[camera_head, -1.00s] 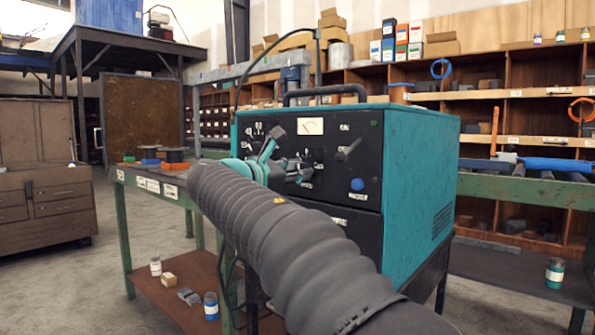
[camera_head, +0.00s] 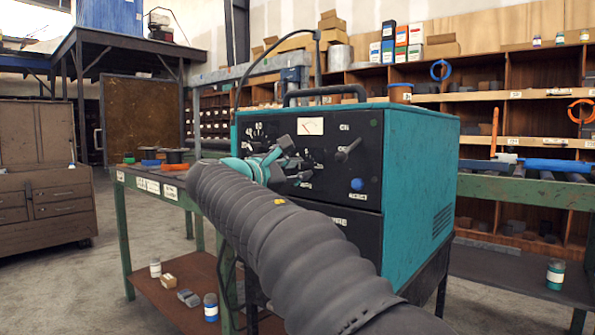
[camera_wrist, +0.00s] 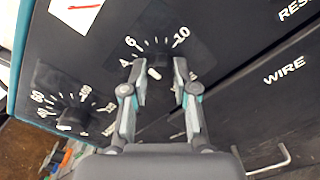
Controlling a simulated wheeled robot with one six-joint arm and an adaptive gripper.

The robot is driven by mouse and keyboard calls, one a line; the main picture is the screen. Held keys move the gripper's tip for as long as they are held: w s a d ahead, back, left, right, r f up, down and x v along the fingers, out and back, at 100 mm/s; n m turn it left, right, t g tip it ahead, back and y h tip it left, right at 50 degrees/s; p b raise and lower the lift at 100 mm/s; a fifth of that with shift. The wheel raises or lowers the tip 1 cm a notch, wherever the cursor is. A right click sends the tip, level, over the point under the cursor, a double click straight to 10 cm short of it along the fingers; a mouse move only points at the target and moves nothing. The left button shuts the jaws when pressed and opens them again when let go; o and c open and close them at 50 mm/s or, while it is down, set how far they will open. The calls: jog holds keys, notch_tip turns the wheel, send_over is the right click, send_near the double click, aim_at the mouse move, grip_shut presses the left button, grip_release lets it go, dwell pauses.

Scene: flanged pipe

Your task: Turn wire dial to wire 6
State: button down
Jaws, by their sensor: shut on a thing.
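The teal machine (camera_head: 420,190) has a black front panel with dials. In the wrist view, a small dark dial knob with a white mark (camera_wrist: 154,73) sits between my gripper's fingertips (camera_wrist: 159,68). White numbers arc around it; 4, 6 and 10 are readable. The fingers are shut on the knob from both sides, partly hiding its scale. Which number its mark points to is not clear. In the head view, my gripper (camera_head: 289,164) is at the panel and its fingers hide the knob.
Another numbered dial (camera_wrist: 70,116) is at the left in the wrist view. A gauge (camera_head: 310,126), a lever switch (camera_head: 348,148) and a blue button (camera_head: 357,184) are on the panel. The word WIRE (camera_wrist: 284,70) is printed on the lower panel. A green workbench (camera_head: 150,180) stands left of the machine.

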jog(key=c, duration=0.9)
grip_release()
jog(key=v, duration=1.2)
